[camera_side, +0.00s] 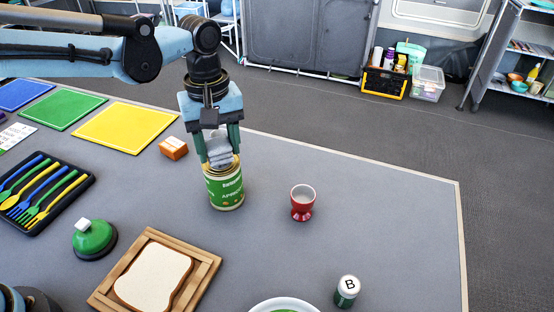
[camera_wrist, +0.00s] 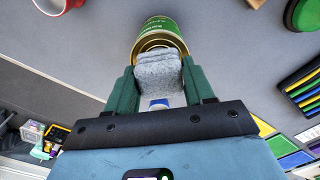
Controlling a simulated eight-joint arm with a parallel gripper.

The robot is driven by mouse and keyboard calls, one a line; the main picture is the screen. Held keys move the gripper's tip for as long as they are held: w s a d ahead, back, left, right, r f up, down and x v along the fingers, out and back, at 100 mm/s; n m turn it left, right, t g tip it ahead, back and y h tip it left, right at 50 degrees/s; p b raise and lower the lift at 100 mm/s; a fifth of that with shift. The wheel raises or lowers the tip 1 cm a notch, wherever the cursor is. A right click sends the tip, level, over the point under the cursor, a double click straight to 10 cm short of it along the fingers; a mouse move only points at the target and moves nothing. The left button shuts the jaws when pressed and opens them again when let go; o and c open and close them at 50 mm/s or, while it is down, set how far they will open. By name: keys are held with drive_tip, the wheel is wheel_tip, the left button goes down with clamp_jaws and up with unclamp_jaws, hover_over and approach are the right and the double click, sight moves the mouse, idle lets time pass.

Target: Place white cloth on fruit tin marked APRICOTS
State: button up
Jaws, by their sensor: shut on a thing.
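My gripper (camera_side: 219,143) points down over the tin and is shut on a folded, light grey-white cloth (camera_side: 219,154). The cloth also shows between the green fingers in the wrist view (camera_wrist: 158,70). The green fruit tin (camera_side: 225,188) stands upright on the table, with a gold rim and a label that appears to read APRICOTS. The cloth is at the tin's top rim; in the wrist view it overlaps the near part of the tin (camera_wrist: 160,30). I cannot tell whether the cloth rests on the tin or hangs just above it.
A red egg cup (camera_side: 302,204) stands right of the tin. A bread board (camera_side: 205,272), green-lidded object (camera_side: 93,237), cutlery tray (camera_side: 82,190) and B-marked shaker (camera_side: 346,292) are nearby. The table's right side is mostly clear.

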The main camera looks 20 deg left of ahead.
sight(217, 143)
drive_tip(key=shift+f, duration=0.25)
drive_tip(key=shift+f, duration=0.1)
drive_tip(key=o, duration=1)
wheel_tip(217, 143, up, 12)
drive_tip(key=s+a+f+m+t, duration=0.3)
drive_tip(key=s+a+f+m, duration=0.1)
drive_tip(key=a, duration=0.4)
drive_tip(key=s+a+f+m+t, duration=0.4)
drive_tip(key=s+a+f+m, duration=0.1)
drive_tip(key=s+a, duration=0.2)
drive_tip(key=shift+a+f, duration=0.15)
drive_tip(key=shift+a, duration=0.6)
